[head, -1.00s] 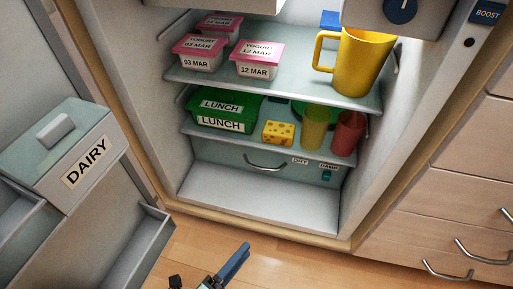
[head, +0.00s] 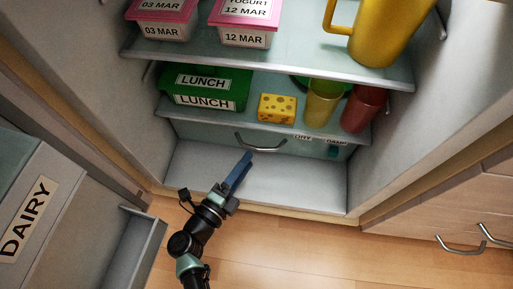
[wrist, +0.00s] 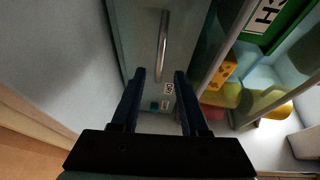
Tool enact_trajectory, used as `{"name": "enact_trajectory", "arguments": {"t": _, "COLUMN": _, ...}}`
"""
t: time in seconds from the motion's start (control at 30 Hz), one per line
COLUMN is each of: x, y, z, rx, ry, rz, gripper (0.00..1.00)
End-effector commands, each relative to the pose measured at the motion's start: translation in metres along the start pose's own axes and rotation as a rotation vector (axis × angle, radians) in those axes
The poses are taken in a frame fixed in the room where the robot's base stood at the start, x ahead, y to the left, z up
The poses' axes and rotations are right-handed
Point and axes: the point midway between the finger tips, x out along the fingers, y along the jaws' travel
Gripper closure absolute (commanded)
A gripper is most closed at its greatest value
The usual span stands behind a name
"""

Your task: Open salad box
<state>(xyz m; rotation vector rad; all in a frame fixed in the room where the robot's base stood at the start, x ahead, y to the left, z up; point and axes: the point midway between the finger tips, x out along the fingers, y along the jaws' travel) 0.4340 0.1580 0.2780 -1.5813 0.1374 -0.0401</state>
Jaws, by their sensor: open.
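The salad box is a pale blue-green drawer (head: 292,147) low in the open fridge, under the lower shelf, and it looks shut. It has a curved metal handle (head: 260,148), small labels that seem to read dry and damp, and a teal slider (head: 332,152). In the wrist view the drawer front (wrist: 135,35) and its handle (wrist: 162,45) lie ahead of the fingers. My gripper (head: 247,157) is just below the handle in the head view. In the wrist view my gripper (wrist: 159,75) is open and empty, its fingertips on either side of the handle's line, apart from it.
The lower shelf above holds a green lunch box (head: 225,85), a cheese (head: 277,108), a yellow-green cup (head: 321,103) and a red cup (head: 361,108). Yogurts and a yellow jug (head: 384,32) stand higher. The open door with its dairy bin (head: 28,215) is at left. The fridge floor is bare.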

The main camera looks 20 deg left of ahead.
Motion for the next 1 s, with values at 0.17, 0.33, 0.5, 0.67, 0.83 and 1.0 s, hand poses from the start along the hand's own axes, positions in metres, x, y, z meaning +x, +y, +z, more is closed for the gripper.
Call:
{"name": "enact_trajectory", "arguments": {"t": 0.17, "x": 0.034, "y": 0.004, "z": 0.000, "rx": 0.003, "ry": 0.002, "rz": -0.001, "gripper": 0.55}}
{"name": "enact_trajectory", "arguments": {"t": 0.33, "x": 0.052, "y": 0.002, "z": 0.000, "rx": 0.001, "ry": 0.001, "rz": 0.000, "gripper": 0.55}}
{"name": "enact_trajectory", "arguments": {"t": 0.5, "x": 0.059, "y": 0.001, "z": 0.000, "rx": 0.000, "ry": 0.000, "rz": 0.001, "gripper": 0.55}}
{"name": "enact_trajectory", "arguments": {"t": 0.67, "x": 0.059, "y": 0.000, "z": 0.000, "rx": 0.000, "ry": 0.000, "rz": 0.001, "gripper": 0.55}}
{"name": "enact_trajectory", "arguments": {"t": 0.83, "x": 0.059, "y": 0.000, "z": 0.000, "rx": 0.000, "ry": 0.000, "rz": 0.001, "gripper": 0.75}}
{"name": "enact_trajectory", "arguments": {"t": 1.0, "x": 0.059, "y": 0.000, "z": 0.000, "rx": 0.000, "ry": 0.000, "rz": 0.001, "gripper": 1.00}}
